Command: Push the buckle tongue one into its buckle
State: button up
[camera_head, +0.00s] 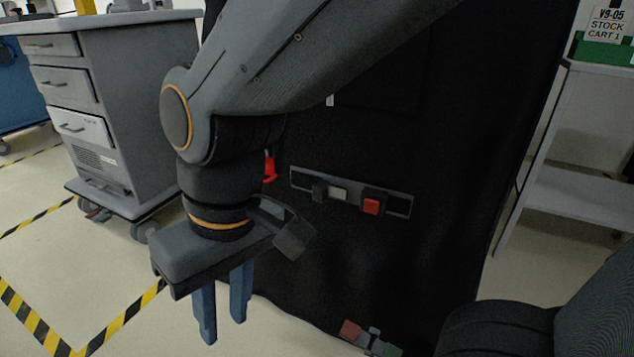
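A grey strap plate (400,206) lies across the front of a black cover. On it is a small black piece with a pale plate, which looks like the buckle tongue (337,194). To its right is a black buckle with a red button (371,206). A short gap shows between the pale plate and the buckle. My gripper (223,325) hangs to the left of and below the strap, with its two blue fingers pointing down. The fingers are apart with nothing between them, and they do not touch the tongue or buckle.
The black cover (400,270) hangs over a cart. Another fitting with red and green ends (370,338) is at its lower edge. A red piece (270,167) shows beside my arm. A grey drawer cart (130,110) stands left, a shelf cart (575,185) right. Floor at lower left is clear.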

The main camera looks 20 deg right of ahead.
aim_at(321, 188)
jog(key=z, duration=0.7)
jog(key=k, duration=0.8)
jog(key=u, duration=0.65)
jog(key=i, duration=0.5)
jog(key=u, duration=0.05)
